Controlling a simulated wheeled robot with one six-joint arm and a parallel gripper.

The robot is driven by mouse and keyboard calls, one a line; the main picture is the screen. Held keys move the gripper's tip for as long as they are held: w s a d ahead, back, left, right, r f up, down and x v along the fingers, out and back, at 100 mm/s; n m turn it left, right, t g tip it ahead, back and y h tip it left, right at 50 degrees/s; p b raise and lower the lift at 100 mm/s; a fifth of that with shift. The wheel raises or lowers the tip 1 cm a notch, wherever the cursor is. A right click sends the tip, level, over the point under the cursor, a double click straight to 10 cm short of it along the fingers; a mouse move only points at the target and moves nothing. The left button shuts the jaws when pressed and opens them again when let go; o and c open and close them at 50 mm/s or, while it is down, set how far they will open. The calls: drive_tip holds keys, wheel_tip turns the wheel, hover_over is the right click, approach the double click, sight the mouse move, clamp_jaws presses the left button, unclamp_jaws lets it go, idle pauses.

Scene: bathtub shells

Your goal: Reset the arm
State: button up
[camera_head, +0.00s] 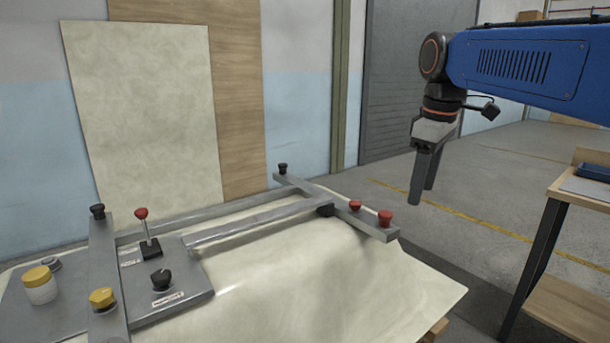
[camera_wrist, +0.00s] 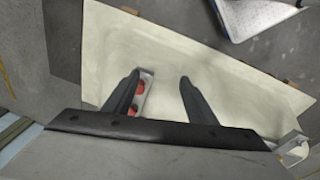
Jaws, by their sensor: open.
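My gripper (camera_head: 424,172) hangs pointing down to the right of the pale sheet, above the floor gap between the sheet and a wooden table. Its two fingers are apart and hold nothing. In the wrist view, the gripper (camera_wrist: 158,82) shows its fingers spread over the cream sheet (camera_wrist: 215,60). A metal bar with red knobs (camera_wrist: 138,90) shows partly behind the left finger. In the head view, the grey metal frame (camera_head: 255,215) lies on the cream sheet (camera_head: 380,290), with red knobs (camera_head: 385,217) at its right end.
A control plate with a red-topped lever (camera_head: 147,230), yellow knob (camera_head: 103,297) and black knob (camera_head: 161,278) is at lower left. A wooden table (camera_head: 580,187) with a blue tray (camera_head: 597,171) stands right. A panel (camera_head: 145,110) leans on the wall. Open floor (camera_head: 480,180) lies behind.

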drive_tip(key=s+d+f+m+t, duration=0.1)
drive_tip(key=s+f+m, duration=0.3)
drive_tip(key=s+f, duration=0.7)
drive_tip(key=s+d+f+m+t, duration=0.2)
drive_tip(key=s+f+m, duration=0.3)
drive_tip(key=s+f, duration=0.5)
wheel_tip(320, 180, down, 3)
drive_tip(key=shift+s+d+f+m, duration=0.1)
drive_tip(key=shift+s+d+m, duration=0.2)
drive_tip(key=shift+s, duration=0.05)
drive_tip(key=shift+c, duration=0.5)
